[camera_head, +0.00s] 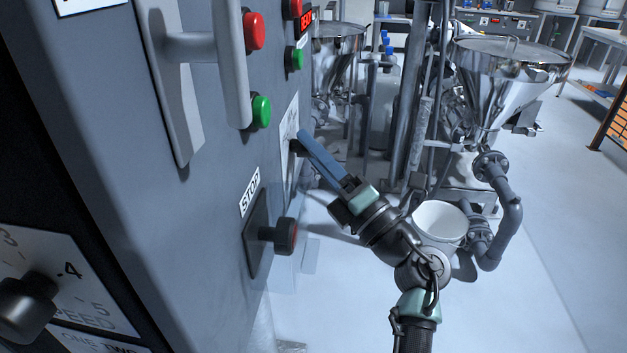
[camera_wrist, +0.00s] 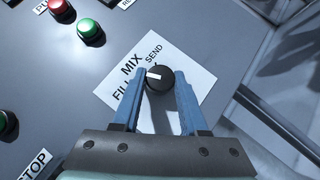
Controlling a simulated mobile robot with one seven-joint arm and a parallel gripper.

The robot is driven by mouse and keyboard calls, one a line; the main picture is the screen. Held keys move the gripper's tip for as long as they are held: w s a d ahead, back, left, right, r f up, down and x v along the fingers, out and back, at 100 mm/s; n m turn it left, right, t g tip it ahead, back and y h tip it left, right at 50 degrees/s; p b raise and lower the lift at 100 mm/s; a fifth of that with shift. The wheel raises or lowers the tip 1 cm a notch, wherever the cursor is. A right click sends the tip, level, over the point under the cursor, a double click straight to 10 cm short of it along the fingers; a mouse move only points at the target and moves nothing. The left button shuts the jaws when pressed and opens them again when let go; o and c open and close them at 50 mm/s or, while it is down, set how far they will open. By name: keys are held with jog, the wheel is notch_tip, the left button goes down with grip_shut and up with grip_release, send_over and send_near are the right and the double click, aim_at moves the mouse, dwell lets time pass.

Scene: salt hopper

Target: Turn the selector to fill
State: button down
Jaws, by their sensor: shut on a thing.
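The selector (camera_wrist: 160,79) is a round black knob with a white pointer mark, on a white label plate (camera_wrist: 190,62) reading MIX, SEND and FILL. The mark points left, between the words MIX and FILL; the exact setting is hard to tell. My gripper (camera_wrist: 159,74) has its two blue fingers on either side of the knob and is shut on it. Part of the lower lettering is hidden behind the left finger. In the head view, my gripper (camera_head: 302,142) reaches the panel face from the right, and the knob is mostly hidden by the fingers.
Steel hoppers (camera_head: 490,85) and a white bucket (camera_head: 440,222) stand to the right.

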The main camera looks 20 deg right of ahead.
jog(key=n+y+b, duration=0.2)
jog(key=b, duration=0.3)
jog(key=n+y+b, duration=0.2)
jog(key=n+b, duration=0.1)
jog(key=b, duration=0.2)
jog(key=shift+w+d+f, duration=0.1)
jog(key=shift+f, duration=0.3)
jog(key=shift+r+n+b, duration=0.2)
jog(key=shift+n+b, duration=0.2)
jog(key=shift+b, duration=0.2)
jog(key=shift+c, duration=2.2)
grip_release()
jog(key=p+v, duration=0.2)
jog(key=v, duration=1.1)
jog(key=shift+w, duration=0.15)
jog(key=shift+f, duration=0.15)
